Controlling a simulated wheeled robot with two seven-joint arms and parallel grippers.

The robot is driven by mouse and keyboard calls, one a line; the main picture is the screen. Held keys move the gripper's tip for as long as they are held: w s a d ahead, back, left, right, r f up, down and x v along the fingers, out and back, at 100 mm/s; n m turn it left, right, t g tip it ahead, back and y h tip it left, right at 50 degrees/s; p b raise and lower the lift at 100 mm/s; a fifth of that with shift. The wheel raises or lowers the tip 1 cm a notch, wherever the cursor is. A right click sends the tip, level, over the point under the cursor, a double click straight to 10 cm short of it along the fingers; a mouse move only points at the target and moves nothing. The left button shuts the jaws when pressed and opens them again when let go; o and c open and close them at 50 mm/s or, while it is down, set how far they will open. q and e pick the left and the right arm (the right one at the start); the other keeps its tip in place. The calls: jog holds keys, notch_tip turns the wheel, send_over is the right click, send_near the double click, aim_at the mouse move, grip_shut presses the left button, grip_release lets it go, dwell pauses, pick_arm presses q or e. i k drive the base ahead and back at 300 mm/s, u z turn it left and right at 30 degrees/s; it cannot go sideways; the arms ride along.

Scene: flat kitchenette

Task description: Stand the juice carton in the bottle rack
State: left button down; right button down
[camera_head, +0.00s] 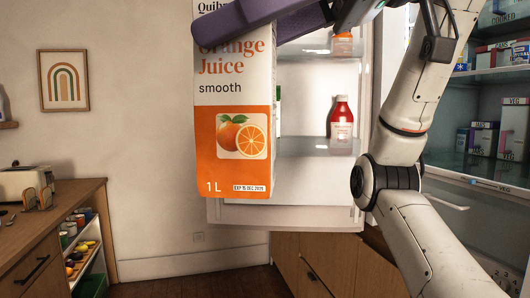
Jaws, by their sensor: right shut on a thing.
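The orange juice carton (232,130) hangs upright in the upper middle, close to the camera, its top cut off by the frame. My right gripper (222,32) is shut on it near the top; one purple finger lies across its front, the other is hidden. The open fridge door (360,75) is behind the carton, with shelves that seem to be the bottle rack (300,190). The carton covers the rack's left part, and I cannot tell how far apart they are. My left gripper is not in view.
A red bottle (341,128) stands on the door's middle shelf, another bottle (342,46) above. The lower door section looks empty where visible. The fridge interior (475,85) holds several cartons at right. A wooden counter (50,212) with a toaster (18,182) stands at left.

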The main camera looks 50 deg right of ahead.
aim_at(303, 153)
jog(key=z, duration=0.15)
jog(key=i, duration=1.55)
jog(key=z, duration=0.85)
jog(key=i, duration=0.9)
jog(key=z, duration=1.45)
jog(key=i, duration=0.6)
jog(key=z, duration=0.5)
